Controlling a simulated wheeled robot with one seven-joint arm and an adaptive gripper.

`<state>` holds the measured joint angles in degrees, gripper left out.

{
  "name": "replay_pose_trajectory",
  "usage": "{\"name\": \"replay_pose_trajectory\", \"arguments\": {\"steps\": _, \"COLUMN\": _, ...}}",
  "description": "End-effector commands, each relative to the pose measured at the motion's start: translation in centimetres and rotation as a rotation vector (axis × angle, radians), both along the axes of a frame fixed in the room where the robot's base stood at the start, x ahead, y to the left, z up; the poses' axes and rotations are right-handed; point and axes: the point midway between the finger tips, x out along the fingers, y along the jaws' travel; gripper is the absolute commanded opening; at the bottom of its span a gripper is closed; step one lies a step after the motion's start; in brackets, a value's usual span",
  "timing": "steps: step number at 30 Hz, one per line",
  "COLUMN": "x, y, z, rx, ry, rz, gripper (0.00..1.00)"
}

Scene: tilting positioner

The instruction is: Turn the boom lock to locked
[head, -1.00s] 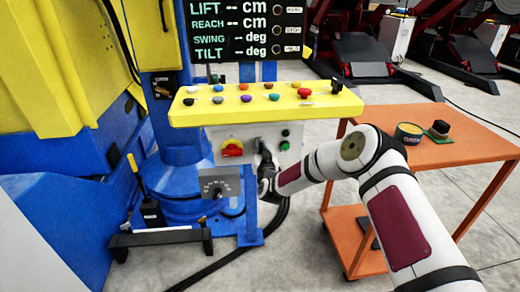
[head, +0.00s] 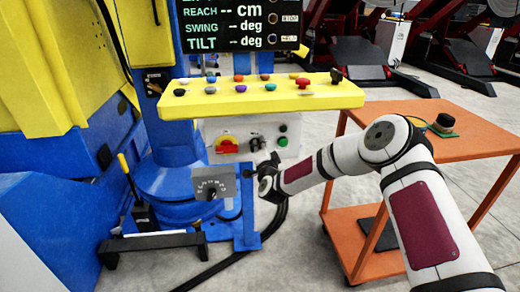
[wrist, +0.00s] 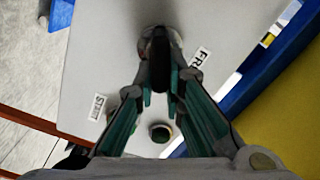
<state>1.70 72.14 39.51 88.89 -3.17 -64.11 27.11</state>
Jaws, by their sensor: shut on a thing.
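A black switch handle (wrist: 160,66) on a round grey base stands out from the pale panel in the wrist view. A label beginning "FR" is beside it. My gripper (wrist: 159,88) has its teal-padded fingers closed around the handle's near end. In the head view my gripper (head: 266,168) is at the lower edge of the control panel (head: 270,130), just below the dark switch (head: 257,143). The contact is too small to make out there. I cannot read which setting the handle points at.
A red rotary switch (head: 227,145) and green button (head: 283,142) flank the dark switch. The yellow console (head: 262,97) overhangs the panel. A grey dial plate (head: 213,183) is at lower left. An orange cart (head: 450,150) stands at right, near my arm.

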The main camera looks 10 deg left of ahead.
Motion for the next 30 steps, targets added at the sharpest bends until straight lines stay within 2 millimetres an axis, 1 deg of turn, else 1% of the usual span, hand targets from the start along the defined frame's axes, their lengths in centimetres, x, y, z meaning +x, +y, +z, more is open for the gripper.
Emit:
{"name": "replay_pose_trajectory", "arguments": {"steps": 1, "x": 0.1, "y": -0.19, "z": -0.47, "rx": 0.042, "ry": 0.013, "rz": -0.002, "gripper": 0.0}}
{"name": "replay_pose_trajectory", "arguments": {"steps": 6, "x": 0.12, "y": -0.27, "z": -0.71, "rx": 0.184, "ry": 0.054, "rz": -0.002, "gripper": 0.0}}
{"name": "replay_pose_trajectory", "arguments": {"steps": 15, "x": 0.1, "y": -0.31, "z": -0.98, "rx": 0.371, "ry": 0.108, "rz": -0.002, "gripper": 0.0}}
{"name": "replay_pose_trajectory", "arguments": {"steps": 21, "x": 0.08, "y": -0.31, "z": -1.06, "rx": 0.438, "ry": 0.128, "rz": -0.002, "gripper": 0.0}}
{"name": "replay_pose_trajectory", "arguments": {"steps": 30, "x": 0.04, "y": -0.28, "z": -1.06, "rx": 0.467, "ry": 0.137, "rz": -0.001, "gripper": 0.0}}
